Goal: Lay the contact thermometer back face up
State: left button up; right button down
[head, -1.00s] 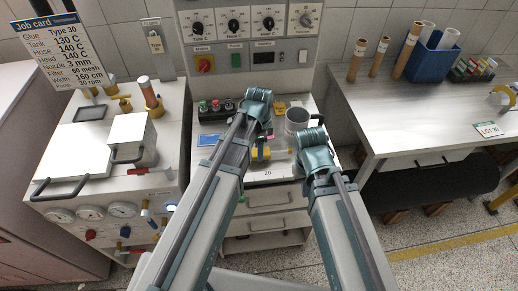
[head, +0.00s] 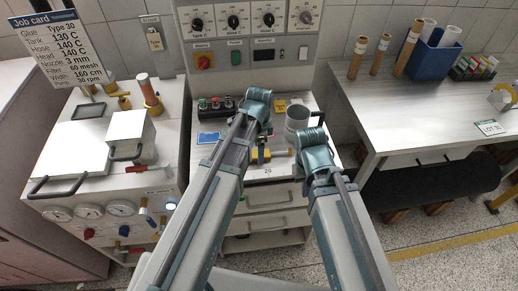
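A small yellow thing with a dark part (head: 257,157), which may be the contact thermometer, lies on the small worktop between my two forearms. It is partly covered, and I cannot tell which face is up. My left arm reaches over the worktop from the left, and its gripper (head: 263,147) points down close to the yellow thing. My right wrist is at the right edge of the worktop, with its gripper (head: 292,153) pointing left toward the yellow thing. The fingers of both grippers are too small and hidden to read. I cannot tell whether either touches it.
A grey cup (head: 297,119) stands behind my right wrist. A button box (head: 216,105) and a blue card (head: 209,138) are at the worktop's left. A glue tank unit (head: 128,138) stands left. A bench (head: 425,112) with a blue tube bin (head: 434,55) stands right.

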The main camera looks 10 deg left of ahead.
pick_arm(q)
jog(key=shift+r, duration=0.1)
notch_tip(320, 180, up, 14)
jog(key=p, duration=1.3)
jog(key=shift+f+p, duration=0.2)
jog(key=shift+p, duration=0.2)
jog(key=s+d+f+n+b, duration=0.2)
jog(key=s+f+n+b, duration=0.2)
jog(key=s+n, duration=0.1)
jog(key=s+d+f+n+y+b, duration=0.1)
jog(key=s+f+n+b, duration=0.3)
jog(key=s, duration=0.4)
jog(key=shift+d+f+n, duration=0.15)
jog(key=shift+d+n, duration=0.65)
jog(key=shift+d, duration=0.1)
